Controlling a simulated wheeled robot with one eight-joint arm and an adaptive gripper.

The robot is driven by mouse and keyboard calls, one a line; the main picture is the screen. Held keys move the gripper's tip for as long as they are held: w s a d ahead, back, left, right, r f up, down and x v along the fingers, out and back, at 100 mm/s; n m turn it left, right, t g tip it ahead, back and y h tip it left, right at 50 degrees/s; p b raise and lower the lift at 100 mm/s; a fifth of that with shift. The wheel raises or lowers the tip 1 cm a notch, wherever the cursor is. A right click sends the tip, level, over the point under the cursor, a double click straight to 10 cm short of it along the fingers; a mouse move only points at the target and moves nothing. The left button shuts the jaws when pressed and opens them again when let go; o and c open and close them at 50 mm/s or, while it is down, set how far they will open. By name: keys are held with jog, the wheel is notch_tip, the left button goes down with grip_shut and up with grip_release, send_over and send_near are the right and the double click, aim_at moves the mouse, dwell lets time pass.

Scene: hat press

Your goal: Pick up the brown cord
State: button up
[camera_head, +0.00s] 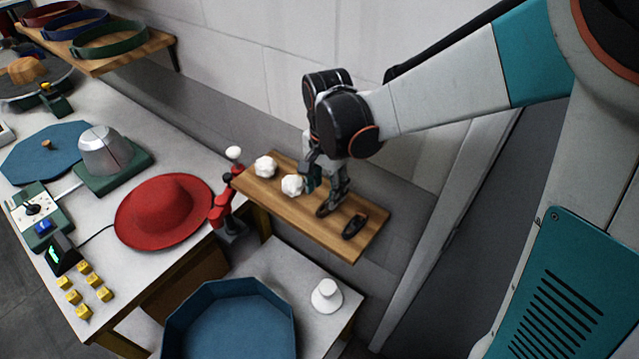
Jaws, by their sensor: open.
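A wooden wall shelf (270,197) in the middle of the head view holds several small items. Two small dark bundles lie towards its right end. One dark bundle (323,210) is close by my gripper's fingertips and partly hidden by them. The other dark bundle (355,226), blackish with a reddish tint, lies clear to the right. I cannot tell for sure which one is the brown cord. My gripper (322,192) points down over the shelf, with its fingers apart and nothing visibly held between them. I cannot tell whether it touches the nearer bundle.
Two white crumpled balls (265,166) sit left of my gripper, one very close to it. A red stand (226,205) rises by the shelf's left end. A red hat (165,211) lies on the workbench. A blue octagonal tray (232,325) and a white knob (326,295) are below.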

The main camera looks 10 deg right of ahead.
aim_at(328, 200)
jog(key=f, duration=0.4)
jog(key=shift+s+d+f+b, duration=0.1)
jog(key=shift+d+f+b, duration=0.05)
jog(key=shift+d+b, duration=0.25)
jog(key=c, duration=0.9)
